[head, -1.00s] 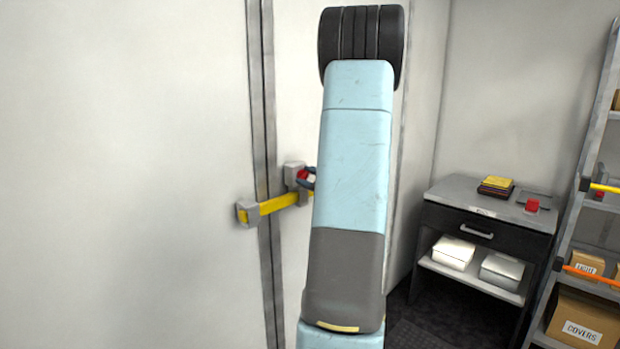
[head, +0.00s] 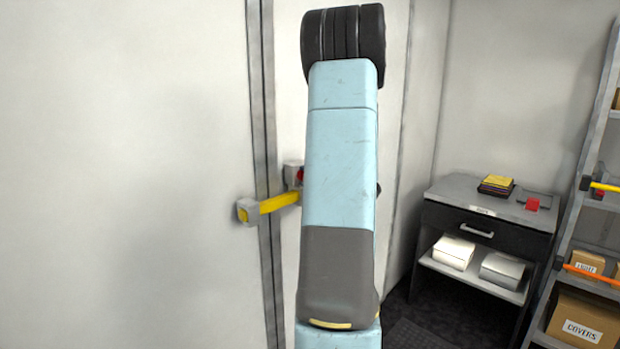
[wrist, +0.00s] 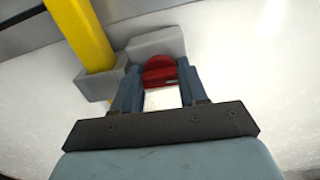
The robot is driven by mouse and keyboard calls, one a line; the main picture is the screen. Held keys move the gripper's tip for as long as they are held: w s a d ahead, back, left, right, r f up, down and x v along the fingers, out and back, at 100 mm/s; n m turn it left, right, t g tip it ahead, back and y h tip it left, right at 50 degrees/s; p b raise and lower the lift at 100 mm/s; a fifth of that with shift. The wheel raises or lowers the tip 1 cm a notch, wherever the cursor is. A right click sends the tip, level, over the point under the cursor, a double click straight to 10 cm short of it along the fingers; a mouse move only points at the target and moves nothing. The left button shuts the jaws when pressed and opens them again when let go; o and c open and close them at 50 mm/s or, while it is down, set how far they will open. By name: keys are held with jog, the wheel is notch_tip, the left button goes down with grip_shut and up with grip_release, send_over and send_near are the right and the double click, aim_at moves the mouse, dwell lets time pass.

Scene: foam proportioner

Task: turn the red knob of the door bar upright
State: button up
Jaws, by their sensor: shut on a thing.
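The red knob (wrist: 160,73) sits on a grey block (wrist: 155,45) beside the door bar, in the middle of the wrist view. My gripper (wrist: 158,82) is shut on the red knob, one finger on each side of it. In the head view only a sliver of the red knob (head: 300,174) shows, and my arm hides the gripper. The yellow door bar (head: 279,203) lies across the door seam, its left end in a grey bracket (head: 246,211). The yellow bar (wrist: 82,35) also shows at the upper left of the wrist view.
A black side table (head: 485,232) with a grey top stands at the right, with yellow and dark books (head: 496,186) and a red object (head: 532,204) on it. A shelf rack (head: 585,190) with boxes stands at the far right. The floor between door and table is clear.

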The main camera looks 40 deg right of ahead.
jog(key=shift+a+f+n, duration=0.1)
jog(key=shift+f+n, duration=0.2)
jog(key=shift+f, duration=0.05)
dwell(0.3)
jog(key=o, duration=1)
jog(key=shift+r, duration=0.1)
jog(key=shift+o, duration=0.3)
jog(key=shift+r, duration=0.1)
jog(key=shift+s, duration=0.1)
jog(key=s+d, duration=0.1)
jog(key=s, duration=1.2)
jog(key=shift+s, duration=0.25)
